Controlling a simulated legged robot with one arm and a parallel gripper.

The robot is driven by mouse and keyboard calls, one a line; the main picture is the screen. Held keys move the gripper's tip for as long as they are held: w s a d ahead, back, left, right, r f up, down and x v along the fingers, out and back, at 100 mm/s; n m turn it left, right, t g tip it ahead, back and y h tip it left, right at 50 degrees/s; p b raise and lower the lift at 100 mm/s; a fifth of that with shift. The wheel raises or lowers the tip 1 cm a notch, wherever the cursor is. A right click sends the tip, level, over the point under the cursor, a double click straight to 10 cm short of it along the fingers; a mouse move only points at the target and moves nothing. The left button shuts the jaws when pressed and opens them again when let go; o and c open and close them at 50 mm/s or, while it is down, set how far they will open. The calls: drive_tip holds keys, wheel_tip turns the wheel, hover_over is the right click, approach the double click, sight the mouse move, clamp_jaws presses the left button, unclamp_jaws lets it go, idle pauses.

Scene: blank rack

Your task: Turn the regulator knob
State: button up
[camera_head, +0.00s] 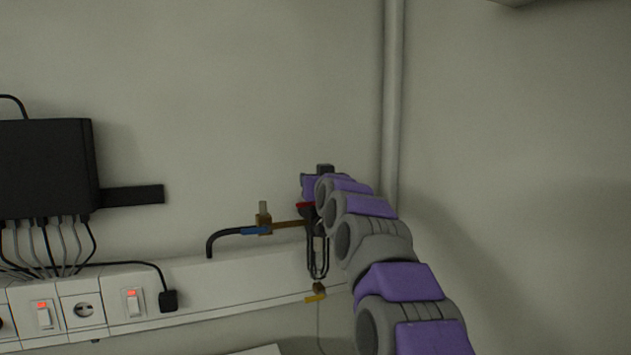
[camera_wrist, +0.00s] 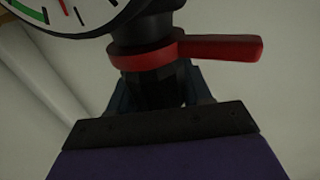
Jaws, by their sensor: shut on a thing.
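In the wrist view, a dark faceted part (camera_wrist: 158,88), which looks like the regulator knob, sits below a red collar with a red lever (camera_wrist: 215,50). A round white gauge (camera_wrist: 70,15) with green and red marks is cut off at the top left. My gripper (camera_wrist: 160,98) is shut on the dark knob, its fingers on either side and partly hidden behind it. In the head view, my gripper (camera_head: 312,187) is at the regulator on the back wall. My arm hides most of the regulator; only a bit of red (camera_head: 305,205) shows there.
A brass fitting (camera_head: 264,220) and a blue-ended black hose (camera_head: 232,233) lie left of the regulator. Below is a white socket rail (camera_head: 215,295) with a black box (camera_head: 45,167) and cables at left. A vertical pipe (camera_head: 393,90) runs behind my arm.

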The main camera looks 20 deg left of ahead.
drive_tip(key=shift+d+r+m+t+h+b, duration=0.15)
drive_tip(key=shift+m+t+h+b, duration=0.45)
drive_tip(key=shift+m+h, duration=0.5)
drive_tip(key=shift+w+d+m+t+h, duration=0.1)
drive_tip(key=shift+m+t+h, duration=0.45)
drive_tip(key=shift+h, duration=0.95)
drive_tip(key=shift+m+h, duration=0.3)
drive_tip(key=shift+m, duration=0.05)
drive_tip(key=shift+d+m+h+p, duration=0.15)
drive_tip(key=shift+m+h+p, duration=1.35)
drive_tip(key=shift+h+p, duration=0.95)
drive_tip(key=shift+d+r+m+g+h+p, duration=0.1)
drive_tip(key=shift+d+m+g+h+p, duration=0.05)
drive_tip(key=shift+m+h+p, duration=0.55)
drive_tip(key=shift+d+m+g+h+p, duration=0.15)
drive_tip(key=shift+m+h+p, duration=0.25)
drive_tip(key=shift+h+p, duration=0.5)
drive_tip(key=o, duration=0.7)
drive_tip(key=shift+o, duration=1.4)
drive_tip(key=shift+a+f, duration=0.2)
drive_tip(key=shift+a, duration=0.2)
drive_tip(key=shift+d, duration=0.35)
